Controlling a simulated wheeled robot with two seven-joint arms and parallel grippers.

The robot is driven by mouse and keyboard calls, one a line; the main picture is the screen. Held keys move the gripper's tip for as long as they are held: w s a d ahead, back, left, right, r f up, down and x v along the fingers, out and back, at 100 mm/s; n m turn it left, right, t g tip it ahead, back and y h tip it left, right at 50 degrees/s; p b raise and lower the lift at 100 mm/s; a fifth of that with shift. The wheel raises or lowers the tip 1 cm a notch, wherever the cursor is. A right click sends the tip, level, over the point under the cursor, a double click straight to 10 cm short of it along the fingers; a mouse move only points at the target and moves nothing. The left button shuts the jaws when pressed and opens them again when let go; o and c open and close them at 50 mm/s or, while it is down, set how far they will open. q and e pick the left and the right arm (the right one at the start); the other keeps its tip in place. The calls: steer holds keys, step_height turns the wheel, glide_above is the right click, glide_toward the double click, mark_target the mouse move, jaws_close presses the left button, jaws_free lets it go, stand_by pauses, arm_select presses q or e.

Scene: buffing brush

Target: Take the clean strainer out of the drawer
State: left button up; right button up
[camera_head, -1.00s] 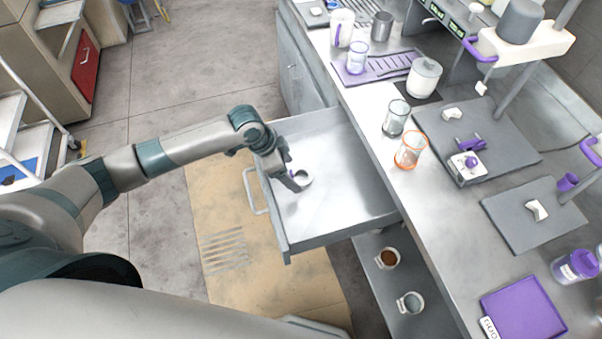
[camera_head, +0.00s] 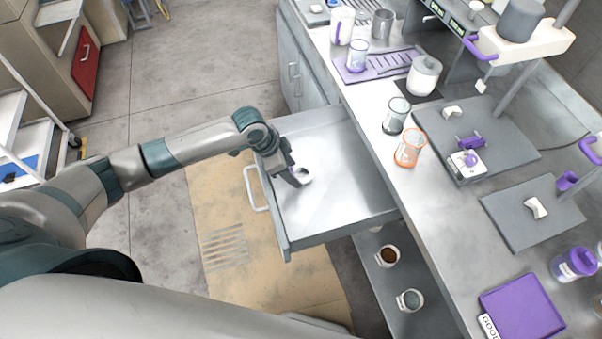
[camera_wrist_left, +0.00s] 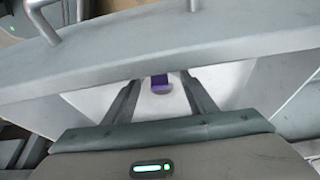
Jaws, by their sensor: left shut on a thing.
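The open drawer (camera_head: 335,205) sticks out from the bench to the left. The strainer (camera_head: 304,175) is a small, pale round piece at the drawer's left part, partly hidden by my left gripper (camera_head: 294,176). My left gripper points down into the drawer and is shut on the strainer. In the left wrist view, a purple part of the strainer (camera_wrist_left: 160,82) with a pale round part shows between the fingers (camera_wrist_left: 160,88). I cannot tell whether the strainer touches the drawer floor. My right gripper is not in view.
The drawer's front wall and handle (camera_head: 254,190) lie close to my left arm. On a lower shelf, a cup with brown content (camera_head: 388,256) and a cup with greyish content (camera_head: 410,300) stand. An orange-rimmed glass (camera_head: 409,149) stands near the bench edge. The drawer's right part is bare.

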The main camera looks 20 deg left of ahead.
arm_select(q)
steer(key=shift+r, duration=0.1)
steer(key=shift+r+b, duration=0.3)
steer(key=shift+r, duration=0.15)
steer(key=r, duration=0.1)
steer(key=d+r+b, duration=0.1)
steer(key=r, duration=0.1)
steer(key=shift+s+r, duration=0.1)
steer(key=shift+r, duration=0.1)
steer(key=s+d+r+b, duration=0.3)
steer(key=d+r, duration=0.3)
steer(key=d, duration=0.4)
steer(key=shift+s+r, duration=0.15)
steer(key=shift+r, duration=0.15)
